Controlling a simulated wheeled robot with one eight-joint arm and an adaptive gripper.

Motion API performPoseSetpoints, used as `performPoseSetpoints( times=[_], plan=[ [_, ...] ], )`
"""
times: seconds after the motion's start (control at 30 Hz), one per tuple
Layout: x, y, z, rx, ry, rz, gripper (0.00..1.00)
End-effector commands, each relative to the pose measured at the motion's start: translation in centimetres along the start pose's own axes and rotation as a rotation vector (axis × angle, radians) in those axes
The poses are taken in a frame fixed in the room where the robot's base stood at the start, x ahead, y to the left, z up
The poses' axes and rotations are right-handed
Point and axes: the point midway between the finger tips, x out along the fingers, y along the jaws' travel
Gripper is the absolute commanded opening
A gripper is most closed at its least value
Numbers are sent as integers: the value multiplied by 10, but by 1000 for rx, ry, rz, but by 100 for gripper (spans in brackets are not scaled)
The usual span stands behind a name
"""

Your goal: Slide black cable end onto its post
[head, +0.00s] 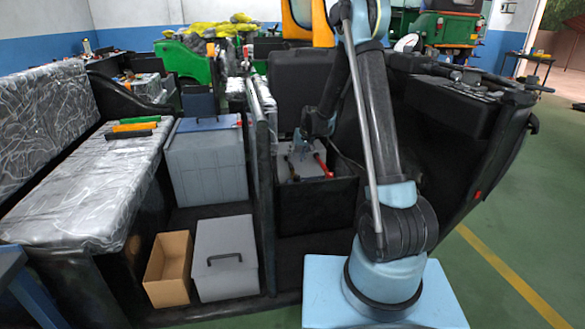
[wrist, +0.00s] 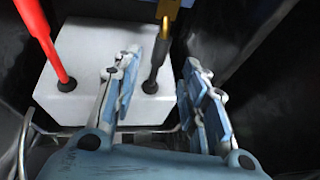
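A white battery box (wrist: 105,60) sits in a black compartment, and its pale top also shows in the head view (head: 304,162). A red cable end (wrist: 38,38) meets a dark round base on the box's left side. The black cable end (wrist: 157,60), with a yellow part above it, leans over the dark post (wrist: 150,87) on the right side. I cannot tell whether it is seated. My gripper (wrist: 165,72) is open, its fingers apart over the box's right side. The black end shows between them, near the left finger; contact is unclear. In the head view my gripper (head: 316,128) is above the compartment.
The black compartment wall (head: 318,205) stands in front of the battery, with a dark partition (head: 262,150) at left. Grey boxes (head: 207,160) and an open cardboard box (head: 168,268) stand left of it. Dark panels lie close on the gripper's right.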

Motion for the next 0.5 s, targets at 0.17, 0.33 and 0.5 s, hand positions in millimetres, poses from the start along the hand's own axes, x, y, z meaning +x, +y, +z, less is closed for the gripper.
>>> performPoseSetpoints(
  times=[0.17, 0.33, 0.5],
  plan=[
    [25, 0, 0, 0, 0, 0, 40],
    [47, 0, 0, 0, 0, 0, 40],
    [64, 0, 0, 0, 0, 0, 40]
  ],
)
